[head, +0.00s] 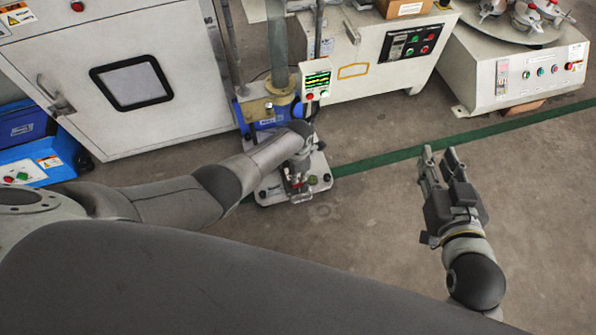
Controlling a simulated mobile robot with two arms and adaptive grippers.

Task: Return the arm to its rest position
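My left arm reaches in from the left to the small testing machine in the middle. Its gripper (298,185) points down over the machine's white base plate (267,190). The wrist and the machine's parts partly cover it, so I cannot tell whether its fingers are apart or hold something. My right gripper (440,153) is at the right over bare floor. Its two fingers point away from me with a gap between them, and nothing is between them.
The testing machine has a clear column and a control box (315,80) with a lit screen. A white cabinet (60,60) and blue equipment (30,140) stand left. White machines (375,60) stand behind. The floor (375,210) around my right gripper is clear, with a green line (400,155).

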